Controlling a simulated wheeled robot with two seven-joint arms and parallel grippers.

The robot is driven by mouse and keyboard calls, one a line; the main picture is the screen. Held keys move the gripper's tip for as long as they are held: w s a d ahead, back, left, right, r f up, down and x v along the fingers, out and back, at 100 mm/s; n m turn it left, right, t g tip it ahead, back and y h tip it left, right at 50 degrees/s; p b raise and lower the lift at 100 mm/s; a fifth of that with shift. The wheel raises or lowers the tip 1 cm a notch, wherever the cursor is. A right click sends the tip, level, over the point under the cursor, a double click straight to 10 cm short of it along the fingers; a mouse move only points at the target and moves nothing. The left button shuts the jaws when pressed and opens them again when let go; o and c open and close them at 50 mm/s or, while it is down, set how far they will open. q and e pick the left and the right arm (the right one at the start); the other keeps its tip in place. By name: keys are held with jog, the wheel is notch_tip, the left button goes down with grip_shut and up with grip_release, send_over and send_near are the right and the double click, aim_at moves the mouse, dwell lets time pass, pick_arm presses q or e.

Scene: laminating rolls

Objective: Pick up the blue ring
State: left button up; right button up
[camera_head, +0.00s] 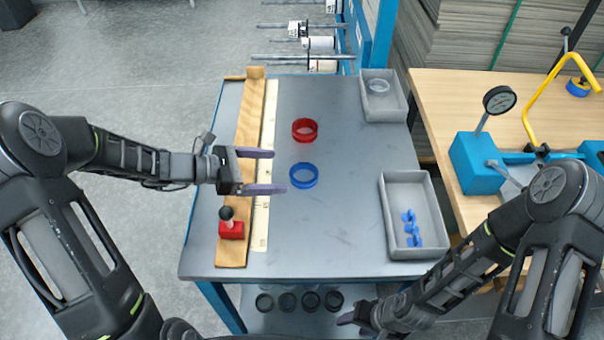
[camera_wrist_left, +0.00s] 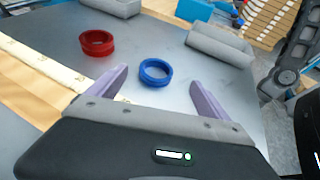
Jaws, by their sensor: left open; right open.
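The blue ring (camera_head: 303,175) lies flat on the grey table top, in front of the red ring. It also shows in the left wrist view (camera_wrist_left: 155,72), between and beyond the two fingers. My left gripper (camera_head: 268,171) is open and empty, with its purple fingers pointing right towards the blue ring, apart from it. The left gripper's fingers also show in the left wrist view (camera_wrist_left: 157,90). My right gripper (camera_head: 358,314) is low at the front edge of the table, open, with only part of it showing; its far finger is hard to make out.
A red ring (camera_head: 305,130) lies behind the blue one. A wooden strip (camera_head: 247,125) and a ruler (camera_head: 267,130) run along the left side, with a red block (camera_head: 231,230) near the front. Grey trays stand at right, one (camera_head: 385,205) holding blue parts, another (camera_head: 366,100) a clear ring.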

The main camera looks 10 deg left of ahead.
aim_at(314, 173)
pick_arm(q)
jog(key=shift+w+a+f+b, duration=0.15)
jog(key=shift+w+f+b, duration=0.25)
jog(key=shift+f, duration=0.4)
jog(key=shift+r, duration=0.15)
jog(key=shift+x, duration=1.35)
jog(key=p+x, duration=0.1)
jog(key=x, duration=0.4)
jog(key=shift+s, duration=0.1)
jog(key=shift+c, duration=0.2)
